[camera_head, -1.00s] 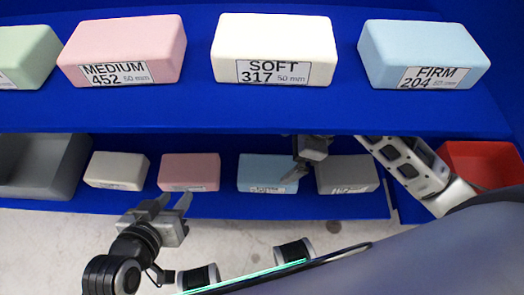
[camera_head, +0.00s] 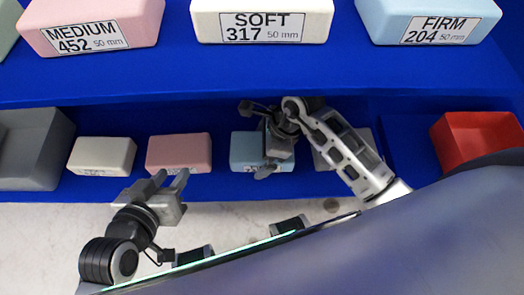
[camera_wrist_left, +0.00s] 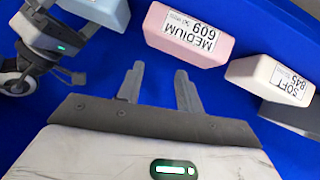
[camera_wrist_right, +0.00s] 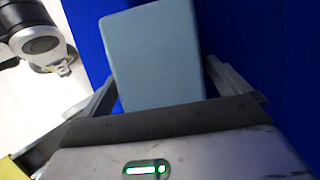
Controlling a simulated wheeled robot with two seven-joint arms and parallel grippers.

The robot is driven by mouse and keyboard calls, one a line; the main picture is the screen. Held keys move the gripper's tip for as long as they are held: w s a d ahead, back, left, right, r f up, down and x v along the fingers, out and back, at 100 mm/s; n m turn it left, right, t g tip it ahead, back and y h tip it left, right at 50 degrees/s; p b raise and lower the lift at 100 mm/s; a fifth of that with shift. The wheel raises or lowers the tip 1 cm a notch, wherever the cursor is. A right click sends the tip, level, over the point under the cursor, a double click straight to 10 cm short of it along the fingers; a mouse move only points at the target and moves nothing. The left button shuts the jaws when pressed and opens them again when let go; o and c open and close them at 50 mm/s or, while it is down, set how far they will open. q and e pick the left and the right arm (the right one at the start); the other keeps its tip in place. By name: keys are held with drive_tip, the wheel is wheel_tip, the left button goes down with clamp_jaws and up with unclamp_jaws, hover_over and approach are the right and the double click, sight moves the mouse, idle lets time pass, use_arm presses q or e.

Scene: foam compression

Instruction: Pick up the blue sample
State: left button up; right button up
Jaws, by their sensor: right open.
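The blue sample (camera_head: 240,151) lies on the lower blue shelf between a pink and a grey block; my right gripper partly covers it. My right gripper (camera_head: 266,172) is open above it. In the right wrist view the blue block (camera_wrist_right: 155,55) is between the spread fingers, and no firm grip shows. The blue block also shows at the top of the left wrist view (camera_wrist_left: 100,10). My left gripper (camera_head: 170,183) is open and empty in front of the shelf. A second blue block, labelled FIRM 204 (camera_head: 385,12), sits on the upper shelf.
A pink block (camera_head: 179,150), a cream block (camera_head: 102,153) and a grey block (camera_head: 322,157) share the lower shelf. A grey bin (camera_head: 35,145) stands left and a red bin (camera_head: 478,140) right. The upper shelf (camera_head: 200,80) overhangs behind my right gripper.

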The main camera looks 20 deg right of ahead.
drive_tip(key=c, duration=0.9)
